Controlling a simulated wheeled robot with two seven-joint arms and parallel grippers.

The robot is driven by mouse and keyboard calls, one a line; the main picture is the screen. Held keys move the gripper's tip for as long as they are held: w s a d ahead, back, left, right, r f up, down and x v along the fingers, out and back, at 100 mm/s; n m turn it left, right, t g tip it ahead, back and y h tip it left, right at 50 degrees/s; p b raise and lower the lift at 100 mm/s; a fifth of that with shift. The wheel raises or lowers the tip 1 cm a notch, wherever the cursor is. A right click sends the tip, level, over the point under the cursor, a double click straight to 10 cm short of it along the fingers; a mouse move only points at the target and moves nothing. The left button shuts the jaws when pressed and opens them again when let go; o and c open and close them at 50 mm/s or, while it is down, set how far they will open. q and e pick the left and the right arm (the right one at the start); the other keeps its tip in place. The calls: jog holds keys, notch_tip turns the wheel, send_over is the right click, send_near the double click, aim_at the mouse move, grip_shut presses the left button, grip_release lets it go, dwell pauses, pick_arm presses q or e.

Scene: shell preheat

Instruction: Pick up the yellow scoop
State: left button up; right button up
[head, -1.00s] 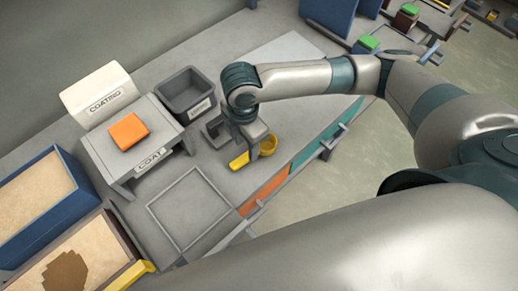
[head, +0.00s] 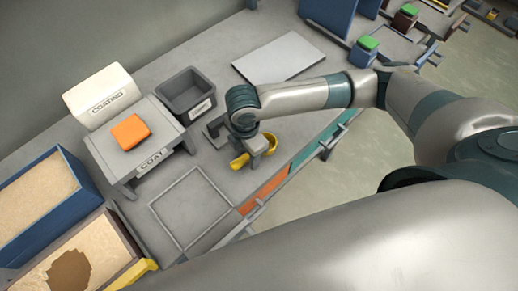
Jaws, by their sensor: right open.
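The yellow scoop (head: 239,161) lies on the grey worktop near its front edge. Its handle end shows to the left of my right gripper and part of its round bowl shows to the right. My right gripper (head: 257,155) points down over the scoop and hides its middle. Its jaws are open; I cannot tell whether the fingers touch the scoop. My left gripper is not in view.
A dark grey bin (head: 187,96) and a small stand with an orange block (head: 130,132) are to the left. A square outlined tray (head: 192,207) lies in front. A pale flat panel (head: 279,58) lies behind. Sand-filled boxes (head: 35,205) stand far left.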

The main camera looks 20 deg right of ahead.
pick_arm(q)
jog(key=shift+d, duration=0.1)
pick_arm(e)
grip_shut()
jog(key=shift+r, duration=0.1)
jog(key=shift+r, duration=0.5)
jog(key=r, duration=0.2)
jog(key=r+b, duration=0.1)
jog(key=shift+s+d+r, duration=0.15)
jog(key=shift+s+d, duration=0.05)
jog(key=shift+d, duration=0.1)
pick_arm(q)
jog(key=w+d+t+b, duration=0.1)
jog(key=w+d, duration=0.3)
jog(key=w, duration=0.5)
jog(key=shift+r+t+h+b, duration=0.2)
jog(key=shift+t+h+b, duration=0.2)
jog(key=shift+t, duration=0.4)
pick_arm(e)
jog(key=s+d+r, duration=0.6)
jog(key=d, duration=0.3)
jog(key=shift+s+r, duration=0.15)
jog(key=shift+r, duration=0.15)
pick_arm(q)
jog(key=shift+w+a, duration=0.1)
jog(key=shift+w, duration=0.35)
